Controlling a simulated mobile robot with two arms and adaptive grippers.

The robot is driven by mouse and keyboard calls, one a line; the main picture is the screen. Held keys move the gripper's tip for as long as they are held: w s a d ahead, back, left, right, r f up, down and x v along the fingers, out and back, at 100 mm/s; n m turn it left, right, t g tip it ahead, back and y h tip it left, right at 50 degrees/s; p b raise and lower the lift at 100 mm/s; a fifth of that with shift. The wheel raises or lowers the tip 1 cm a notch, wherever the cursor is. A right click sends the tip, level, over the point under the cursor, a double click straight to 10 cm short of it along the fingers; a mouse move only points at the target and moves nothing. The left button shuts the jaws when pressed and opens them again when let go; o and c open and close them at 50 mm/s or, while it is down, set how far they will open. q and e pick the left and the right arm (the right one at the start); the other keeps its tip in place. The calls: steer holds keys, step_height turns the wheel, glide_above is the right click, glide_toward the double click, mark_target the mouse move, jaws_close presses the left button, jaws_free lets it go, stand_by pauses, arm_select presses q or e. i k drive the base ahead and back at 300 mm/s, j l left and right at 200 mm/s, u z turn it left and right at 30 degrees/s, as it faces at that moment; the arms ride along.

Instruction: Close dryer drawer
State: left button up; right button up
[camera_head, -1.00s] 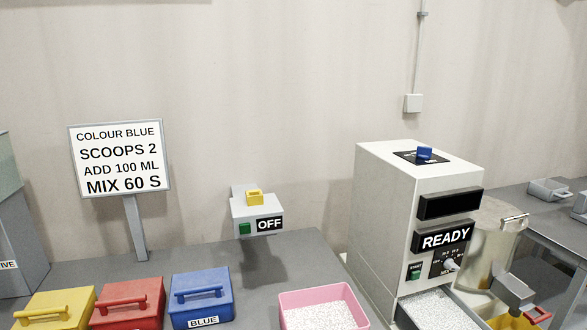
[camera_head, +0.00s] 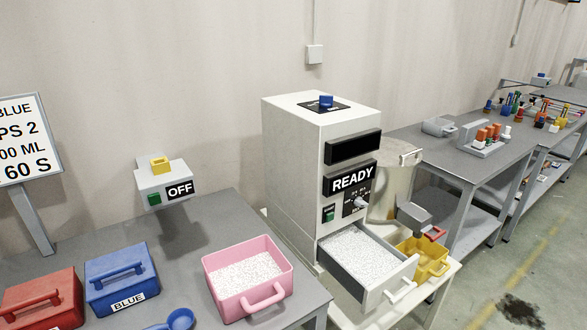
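The dryer (camera_head: 292,165) is a tall white cabinet right of the grey table, with a READY display (camera_head: 350,180). Its drawer (camera_head: 372,292) is pulled out at the bottom front and full of white pellets (camera_head: 362,257). The drawer's white handle (camera_head: 402,291) is on the front face, toward the lower right. Neither of my grippers shows in the head view.
A pink bin of white pellets (camera_head: 284,282) stands left of the drawer on the grey table (camera_head: 212,217). A yellow bin (camera_head: 432,257) sits just right of the drawer. Blue (camera_head: 122,278) and red (camera_head: 42,300) lidded boxes are at left. Open floor (camera_head: 535,250) lies at right.

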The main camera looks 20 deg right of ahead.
mark_target(368, 267)
steer(key=z, duration=1.3)
